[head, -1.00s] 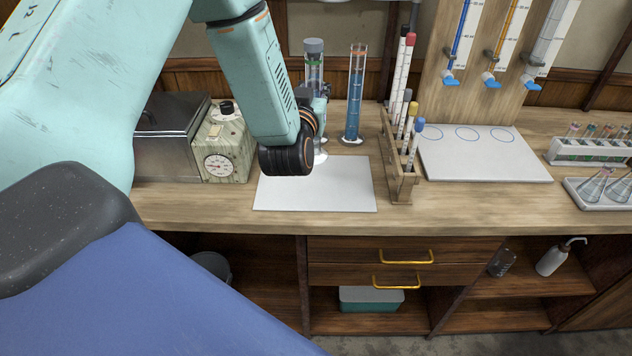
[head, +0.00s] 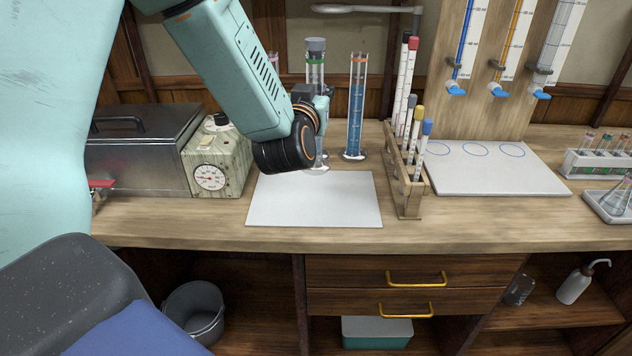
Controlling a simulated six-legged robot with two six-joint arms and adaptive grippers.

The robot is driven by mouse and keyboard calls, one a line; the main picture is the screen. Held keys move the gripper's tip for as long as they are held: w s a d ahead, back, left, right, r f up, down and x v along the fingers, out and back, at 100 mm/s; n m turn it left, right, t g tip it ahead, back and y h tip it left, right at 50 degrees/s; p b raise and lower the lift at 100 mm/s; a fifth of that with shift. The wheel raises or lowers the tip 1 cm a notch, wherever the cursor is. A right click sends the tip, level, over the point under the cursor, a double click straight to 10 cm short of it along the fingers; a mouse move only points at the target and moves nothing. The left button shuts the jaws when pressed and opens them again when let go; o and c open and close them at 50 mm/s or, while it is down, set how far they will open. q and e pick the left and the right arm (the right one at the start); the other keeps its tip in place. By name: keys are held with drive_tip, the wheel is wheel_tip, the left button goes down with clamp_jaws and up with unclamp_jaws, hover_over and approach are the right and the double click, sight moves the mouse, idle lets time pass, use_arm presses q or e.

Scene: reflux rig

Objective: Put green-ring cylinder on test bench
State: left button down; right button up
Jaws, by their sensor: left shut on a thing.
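The green-ring cylinder (head: 315,73) is a tall clear glass with a grey stopper and a green band near its top. It stands upright at the back of the wooden bench (head: 480,232). My left gripper (head: 320,107) reaches it from the left and is shut on its middle. My dark wrist hides part of the jaws and the cylinder's lower left side. Its foot shows at the bench top behind a white mat (head: 268,212). A white board with blue circles (head: 500,178) lies further right. My right gripper is out of view.
An orange-ring cylinder with blue liquid (head: 355,110) stands close to the right. A wooden rack (head: 408,190) of pipettes stands beyond it. A dial box (head: 215,165) and a metal bath (head: 140,155) are left. The white mat is bare.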

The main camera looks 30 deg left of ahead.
use_arm(q)
wheel_tip(320, 180, down, 8)
drive_tip(key=shift+s+f+b, duration=0.15)
drive_tip(key=shift+f+b, duration=0.1)
drive_tip(key=shift+b, duration=0.5)
drive_tip(key=shift+a+f, duration=0.1)
drive_tip(key=shift+f, duration=0.15)
drive_tip(key=c, duration=1.1)
unclamp_jaws()
drive_tip(key=shift+f, duration=0.15)
drive_tip(key=shift+o, duration=0.2)
